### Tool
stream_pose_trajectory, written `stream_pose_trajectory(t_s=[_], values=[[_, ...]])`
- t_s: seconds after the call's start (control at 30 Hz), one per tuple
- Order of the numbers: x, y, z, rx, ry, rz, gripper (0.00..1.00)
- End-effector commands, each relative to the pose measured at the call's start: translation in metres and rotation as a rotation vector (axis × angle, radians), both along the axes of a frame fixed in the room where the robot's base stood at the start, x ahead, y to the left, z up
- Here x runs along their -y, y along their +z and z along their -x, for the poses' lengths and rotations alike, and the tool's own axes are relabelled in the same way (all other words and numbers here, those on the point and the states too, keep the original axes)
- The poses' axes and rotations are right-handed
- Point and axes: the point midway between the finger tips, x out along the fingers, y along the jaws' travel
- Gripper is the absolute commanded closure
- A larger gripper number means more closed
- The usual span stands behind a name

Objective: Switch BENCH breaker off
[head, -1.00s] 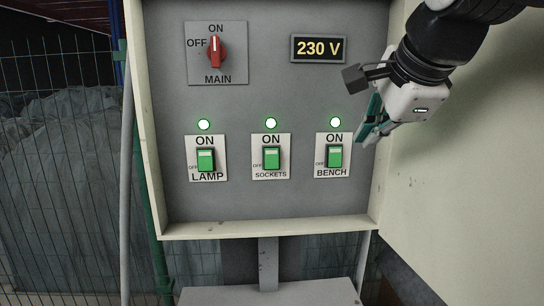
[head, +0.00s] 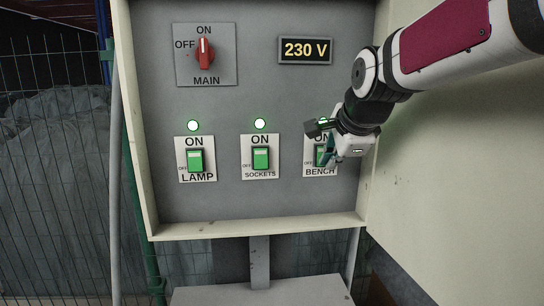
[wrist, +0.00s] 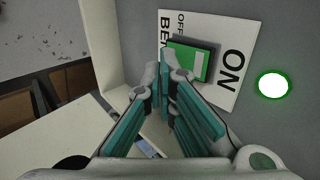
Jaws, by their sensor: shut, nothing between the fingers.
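The BENCH breaker is a green rocker switch (head: 319,155) on a white label plate at the right of the panel's lower row. My gripper (head: 331,163) is in front of it and hides part of it. In the wrist view the green switch (wrist: 192,62) sits between the OFF and ON markings, and its round indicator (wrist: 273,84) glows green. The teal fingers of my gripper (wrist: 167,85) are closed together and empty, with their tips close to the switch's lower edge. I cannot tell whether they touch it.
The LAMP switch (head: 195,161) and SOCKETS switch (head: 260,158) stand to the left, both with green lights lit. Above are the red MAIN rotary switch (head: 205,53) at ON and a display (head: 305,50) reading 230 V. The cabinet's raised rim (head: 262,229) and open door (head: 450,170) bound the right side.

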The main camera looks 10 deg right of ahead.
Motion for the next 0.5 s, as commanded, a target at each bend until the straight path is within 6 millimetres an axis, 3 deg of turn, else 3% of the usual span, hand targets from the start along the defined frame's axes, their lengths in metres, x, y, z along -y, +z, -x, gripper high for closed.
stream_pose_trajectory(t_s=[0.5], values=[[0.0001, -0.0020, -0.0057, 0.014, 0.000, 0.000, 1.00]])
